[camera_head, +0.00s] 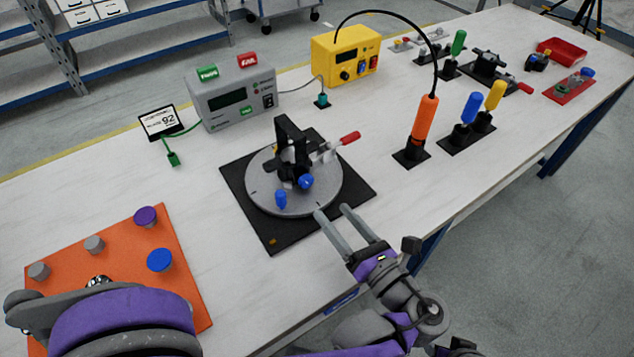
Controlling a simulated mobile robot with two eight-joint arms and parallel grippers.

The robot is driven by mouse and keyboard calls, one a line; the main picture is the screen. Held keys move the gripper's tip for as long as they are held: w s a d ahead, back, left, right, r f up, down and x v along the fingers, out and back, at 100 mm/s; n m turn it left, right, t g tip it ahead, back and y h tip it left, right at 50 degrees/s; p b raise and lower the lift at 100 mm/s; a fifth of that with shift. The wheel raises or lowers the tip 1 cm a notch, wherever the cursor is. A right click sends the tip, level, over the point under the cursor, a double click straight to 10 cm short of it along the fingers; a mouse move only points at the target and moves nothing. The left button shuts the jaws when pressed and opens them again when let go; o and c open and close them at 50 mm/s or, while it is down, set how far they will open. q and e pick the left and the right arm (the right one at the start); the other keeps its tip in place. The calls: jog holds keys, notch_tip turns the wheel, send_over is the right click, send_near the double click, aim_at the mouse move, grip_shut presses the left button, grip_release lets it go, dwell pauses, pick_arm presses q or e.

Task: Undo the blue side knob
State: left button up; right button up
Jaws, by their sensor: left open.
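A black fixture (290,145) stands on a round grey turntable (262,171) over a black square mat (358,197). A round blue knob (306,181) sits on the fixture's near side, facing toward me; it looks like the side knob. A second, upright blue knob (281,199) stands to its left near the turntable's front. A toggle clamp with a red handle (349,138) reaches out to the right. My left gripper (331,210) is open and empty, its two fingers parallel, just short of the round knob and apart from it. My right gripper is not in view.
An orange board (178,262) with purple, blue and grey knobs lies at the left. A grey box (232,97) and yellow box (345,55) stand behind. An orange screwdriver (425,120) stands in a holder at right, its cable arching to the yellow box.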

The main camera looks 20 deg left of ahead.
aim_at(309, 183)
pick_arm(q)
jog(key=b+x, duration=0.1)
jog(key=x, duration=0.8)
grip_shut()
